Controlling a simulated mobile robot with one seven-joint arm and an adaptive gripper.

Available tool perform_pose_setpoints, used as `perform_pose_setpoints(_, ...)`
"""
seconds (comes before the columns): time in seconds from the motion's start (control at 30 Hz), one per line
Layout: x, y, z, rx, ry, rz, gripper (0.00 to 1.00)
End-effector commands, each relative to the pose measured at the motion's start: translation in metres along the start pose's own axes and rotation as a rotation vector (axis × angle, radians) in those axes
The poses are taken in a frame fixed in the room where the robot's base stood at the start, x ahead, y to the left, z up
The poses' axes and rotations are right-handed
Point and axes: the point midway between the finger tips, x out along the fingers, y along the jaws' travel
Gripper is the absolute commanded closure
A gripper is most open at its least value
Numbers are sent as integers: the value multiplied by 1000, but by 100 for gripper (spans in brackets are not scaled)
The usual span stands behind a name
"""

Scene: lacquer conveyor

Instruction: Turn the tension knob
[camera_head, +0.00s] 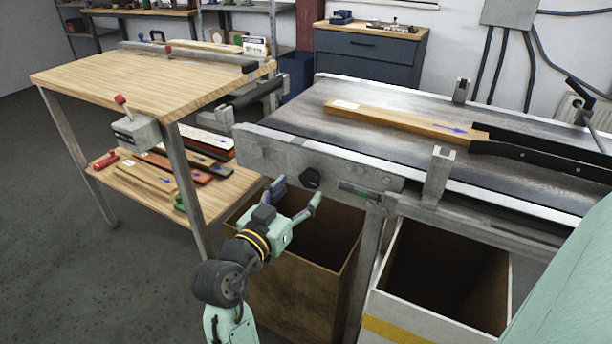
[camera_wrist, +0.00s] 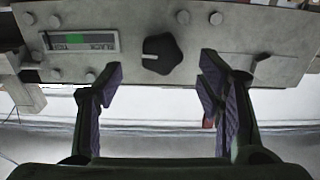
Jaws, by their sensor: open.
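The tension knob (camera_head: 311,178) is a black lobed knob on the grey side plate of the conveyor. In the wrist view the knob (camera_wrist: 162,54) sits at the top middle, with a light notch on its left side. My gripper (camera_head: 297,192) is open and empty, just in front of the side plate. In the wrist view my gripper's fingers (camera_wrist: 160,78) stand apart, one on each side below the knob, and do not appear to touch it. A small gauge with a green mark (camera_head: 357,190) is beside the knob; it also shows in the wrist view (camera_wrist: 78,40).
The conveyor belt (camera_head: 300,115) carries a wooden board (camera_head: 395,118). A brown open bin (camera_head: 290,287) and a white open bin (camera_head: 440,318) stand below. A wooden workbench (camera_head: 130,77) with a shelf of coloured boards is at the left. Open floor lies at lower left.

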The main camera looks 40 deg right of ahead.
Motion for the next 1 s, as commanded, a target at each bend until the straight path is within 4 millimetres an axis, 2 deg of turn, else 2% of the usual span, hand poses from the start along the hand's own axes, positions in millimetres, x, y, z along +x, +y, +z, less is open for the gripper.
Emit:
perform_pose_setpoints(0.1, 24, 1, -3, 0, 0, 3, 39)
perform_pose_setpoints(0.33, 51, 0, -2, 0, 0, 0, 39)
perform_pose_setpoints(0.7, 56, -1, 0, 1, 1, -3, 39)
perform_pose_setpoints(1.0, 56, -1, 0, 1, 1, -3, 59)
